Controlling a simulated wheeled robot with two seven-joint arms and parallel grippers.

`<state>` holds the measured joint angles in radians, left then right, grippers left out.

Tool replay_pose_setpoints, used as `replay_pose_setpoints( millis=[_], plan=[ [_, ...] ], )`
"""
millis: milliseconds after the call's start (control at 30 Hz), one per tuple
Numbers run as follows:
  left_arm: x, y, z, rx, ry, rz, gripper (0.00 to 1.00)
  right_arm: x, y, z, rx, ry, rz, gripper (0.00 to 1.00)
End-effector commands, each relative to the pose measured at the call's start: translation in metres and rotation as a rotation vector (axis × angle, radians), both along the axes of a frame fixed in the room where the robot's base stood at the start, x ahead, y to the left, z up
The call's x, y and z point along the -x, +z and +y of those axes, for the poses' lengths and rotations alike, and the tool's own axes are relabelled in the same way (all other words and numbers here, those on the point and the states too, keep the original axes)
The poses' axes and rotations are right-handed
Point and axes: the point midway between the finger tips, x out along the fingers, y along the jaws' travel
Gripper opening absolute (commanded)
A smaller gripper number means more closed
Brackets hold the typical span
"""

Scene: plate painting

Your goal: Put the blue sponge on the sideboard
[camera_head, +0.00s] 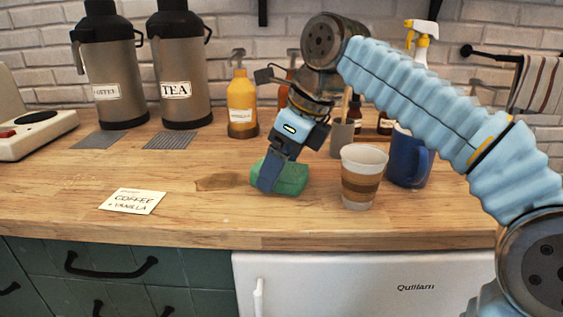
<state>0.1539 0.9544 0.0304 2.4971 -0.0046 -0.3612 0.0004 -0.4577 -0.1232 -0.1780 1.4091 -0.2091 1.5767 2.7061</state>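A sponge (293,179) that looks green in this picture, not blue, lies on the wooden counter top (220,222) right of the middle. My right gripper (272,174) reaches down to it from above, on the arm coming in from the right. One blue-grey finger lies against the sponge's front left side. The other finger is hidden, so I cannot tell whether the grip is closed on it. The sponge appears to rest on the wood. My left gripper is out of view.
A striped paper cup (362,178) and a blue mug (408,160) stand close right of the sponge. A yellow bottle (242,104) and two flasks (181,70) (108,70) stand behind. A coffee card (132,201) lies left. The front left counter is mostly clear.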

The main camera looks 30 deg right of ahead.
Motion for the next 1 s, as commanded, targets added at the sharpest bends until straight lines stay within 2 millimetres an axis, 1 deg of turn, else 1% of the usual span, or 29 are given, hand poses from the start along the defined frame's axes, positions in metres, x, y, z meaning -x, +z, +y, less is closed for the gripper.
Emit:
replay_pose_setpoints(
  millis=[267, 367, 467, 700, 733, 833, 1000],
  plan=[
    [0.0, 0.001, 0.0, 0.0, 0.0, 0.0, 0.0, 0.0, 0.001, 0.0, 0.0, 0.0, 0.0, 0.88],
    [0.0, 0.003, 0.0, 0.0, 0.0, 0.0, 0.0, 0.001, 0.007, -0.001, 0.0, 0.0, -0.001, 0.88],
    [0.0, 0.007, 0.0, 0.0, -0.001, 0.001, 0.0, 0.005, 0.021, -0.004, 0.0, 0.0, -0.002, 0.88],
    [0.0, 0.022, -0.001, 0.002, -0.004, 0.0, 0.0, 0.023, 0.076, -0.018, -0.001, -0.003, -0.004, 0.88],
    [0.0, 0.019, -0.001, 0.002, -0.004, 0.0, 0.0, 0.024, 0.079, -0.018, -0.001, -0.002, -0.003, 0.88],
    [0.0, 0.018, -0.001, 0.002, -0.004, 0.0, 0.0, 0.03, 0.094, -0.022, -0.001, -0.001, -0.003, 0.88],
    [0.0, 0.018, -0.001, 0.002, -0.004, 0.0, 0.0, 0.035, 0.109, -0.026, 0.001, 0.001, -0.001, 0.88]
  ],
)
